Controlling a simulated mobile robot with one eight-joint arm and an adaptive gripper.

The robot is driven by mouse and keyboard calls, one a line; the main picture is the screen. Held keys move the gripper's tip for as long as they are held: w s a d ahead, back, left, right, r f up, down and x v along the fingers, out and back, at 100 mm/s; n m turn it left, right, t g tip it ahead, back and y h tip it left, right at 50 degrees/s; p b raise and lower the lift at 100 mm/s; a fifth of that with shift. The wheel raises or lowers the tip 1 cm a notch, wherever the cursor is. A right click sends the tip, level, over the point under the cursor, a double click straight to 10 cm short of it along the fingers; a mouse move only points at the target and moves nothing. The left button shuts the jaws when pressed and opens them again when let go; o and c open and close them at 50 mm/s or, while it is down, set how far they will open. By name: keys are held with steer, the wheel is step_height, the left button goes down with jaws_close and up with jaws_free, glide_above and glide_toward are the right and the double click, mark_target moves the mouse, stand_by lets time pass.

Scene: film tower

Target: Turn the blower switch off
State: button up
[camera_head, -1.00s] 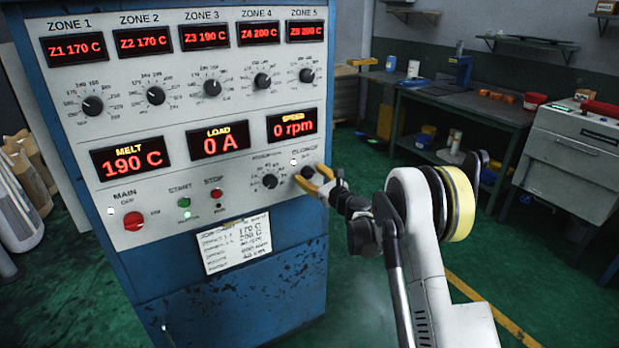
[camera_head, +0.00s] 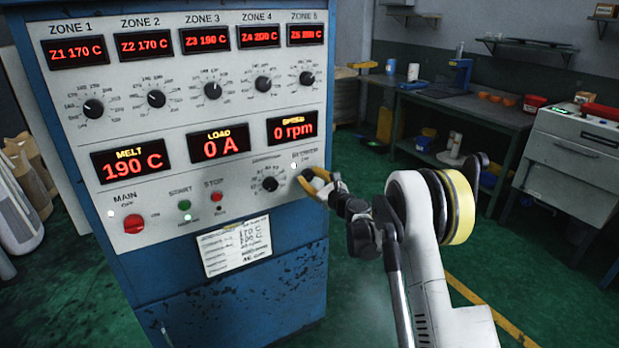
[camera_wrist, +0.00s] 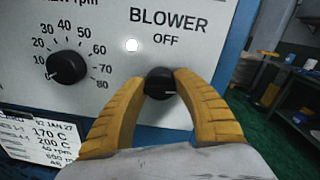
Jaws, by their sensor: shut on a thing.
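The blower switch (camera_wrist: 159,83) is a round black knob on the panel, under the printed words BLOWER and OFF. A pale mark on its face points to the right in the wrist view. A small white lamp (camera_wrist: 132,45) is lit just left of the OFF word; it also shows in the head view (camera_head: 293,166). My gripper (camera_wrist: 160,88) has its two yellow fingers shut on the switch, one on each side. In the head view my gripper (camera_head: 313,184) is at the lower right of the panel, and its fingers largely hide the switch.
A black speed knob (camera_wrist: 67,67) sits left of the switch; its dial is marked 0 to 80. The blue cabinet (camera_head: 250,290) also carries the red main switch (camera_head: 133,222), a green start button (camera_head: 184,205) and a red stop button (camera_head: 215,197).

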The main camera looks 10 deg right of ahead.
steer(key=n, duration=0.8)
steer(key=shift+a, duration=0.1)
steer(key=n, duration=0.4)
steer(key=shift+f+n+h, duration=0.1)
steer(key=shift+n+h, duration=0.3)
steer(key=shift+n, duration=1.5)
steer(key=o, duration=1.2)
steer(key=shift+s, duration=0.1)
